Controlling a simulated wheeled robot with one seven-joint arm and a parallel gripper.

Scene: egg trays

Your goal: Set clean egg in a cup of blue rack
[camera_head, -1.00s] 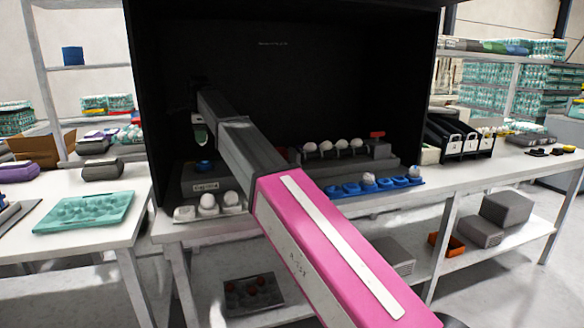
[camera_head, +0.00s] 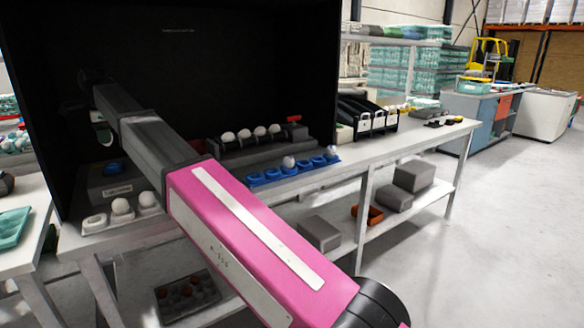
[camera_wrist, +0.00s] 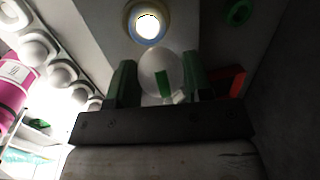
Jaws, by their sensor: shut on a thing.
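My gripper (camera_wrist: 160,88) has its green fingers shut on a pale egg (camera_wrist: 158,66) in the wrist view. The egg is in shade, so marks on its shell cannot be told. In the head view my arm reaches into the dark booth at left, and the fingers and held egg cannot be made out. The blue rack (camera_head: 262,181) lies on the bench to the right of my arm. One white egg (camera_head: 289,162) sits near its middle and another egg (camera_head: 331,151) at its right end. Its other visible cups look empty.
A lit round opening with a bluish ring (camera_wrist: 147,22) is beyond the held egg. A grey box (camera_head: 105,190) with a blue top stands in the booth. A white rack (camera_head: 95,222) holds two eggs. Several eggs stand on a grey stand (camera_head: 262,149) behind the blue rack.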

